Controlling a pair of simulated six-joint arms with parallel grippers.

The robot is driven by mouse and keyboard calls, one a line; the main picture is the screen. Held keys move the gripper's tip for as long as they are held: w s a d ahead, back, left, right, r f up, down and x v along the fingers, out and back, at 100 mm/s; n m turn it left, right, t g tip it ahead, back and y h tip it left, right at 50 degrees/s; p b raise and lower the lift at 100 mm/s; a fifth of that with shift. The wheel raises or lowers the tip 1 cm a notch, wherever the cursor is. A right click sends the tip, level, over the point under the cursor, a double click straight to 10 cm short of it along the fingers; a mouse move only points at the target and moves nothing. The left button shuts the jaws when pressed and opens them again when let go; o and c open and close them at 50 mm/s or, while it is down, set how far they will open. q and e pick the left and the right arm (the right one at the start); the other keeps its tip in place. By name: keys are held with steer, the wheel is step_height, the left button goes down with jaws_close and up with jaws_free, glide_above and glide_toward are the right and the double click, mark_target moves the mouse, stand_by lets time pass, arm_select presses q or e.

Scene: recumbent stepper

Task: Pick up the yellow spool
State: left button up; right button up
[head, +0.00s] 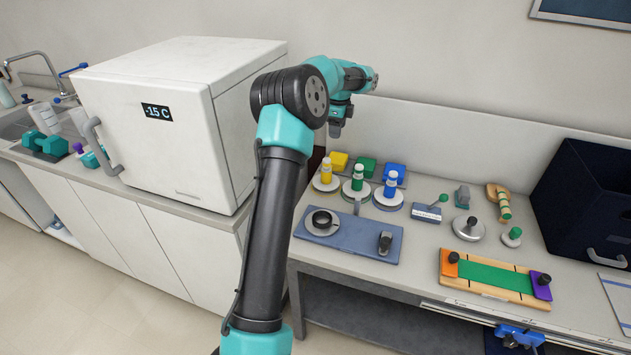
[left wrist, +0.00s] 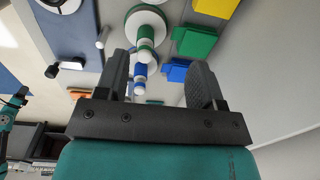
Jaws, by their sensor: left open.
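The yellow spool (head: 326,172) stands upright on a round white base at the left of a row in the head view. The green spool (head: 357,180) and the blue spool (head: 391,184) stand to its right on similar bases. My left gripper (head: 336,128) is above and behind the row, pointing down, apart from the spools. In the left wrist view my left gripper (left wrist: 160,63) is open and empty; the green spool (left wrist: 146,42) and blue spool (left wrist: 140,76) show beyond and between its fingers. I cannot make out the yellow spool there. My right gripper is not seen.
Yellow (head: 339,160), green (head: 365,167) and blue (head: 394,172) blocks sit behind the spools. A blue-grey tray (head: 340,236) with a cup lies in front. The white freezer (head: 170,120) stands left, and a dark bin (head: 585,195) stands right.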

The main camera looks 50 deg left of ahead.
mark_target(327, 159)
arm_select(q)
steer(key=shift+s+a+r, duration=0.95)
steer(key=shift+s+a, duration=0.2)
steer(key=shift+s, duration=0.05)
step_height(327, 159, down, 12)
steer(key=shift+f, duration=0.15)
steer(key=shift+w+f, duration=0.1)
steer(key=shift+f, duration=2.45)
steer(key=shift+c, duration=0.2)
jaws_close()
